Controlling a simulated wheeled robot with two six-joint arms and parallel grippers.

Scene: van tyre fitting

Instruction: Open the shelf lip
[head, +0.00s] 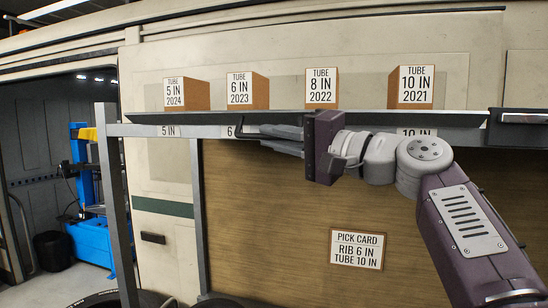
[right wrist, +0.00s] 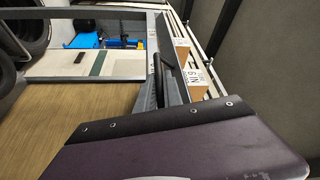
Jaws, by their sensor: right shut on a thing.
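The shelf lip (head: 205,118) is a long grey strip along the front of the shelf, just below the tube boxes. Size labels show on the rail below it; the middle ones are hidden by my right arm. My right gripper (head: 272,138) reaches in from the right with its fingers pointing left. It is shut on a dark bar handle (right wrist: 162,76) at the lip's front, near the "6" label. In the right wrist view the handle stands beside the grey fingers (right wrist: 150,98). The lip's exact tilt is hard to tell. My left gripper is out of view.
Several brown tube boxes stand above the lip, among them the 5 IN box (head: 196,95) and the 10 IN box (head: 426,88). A pick card (head: 357,250) hangs on the wooden panel (head: 265,220) below. A grey upright post (head: 115,210) stands at the left.

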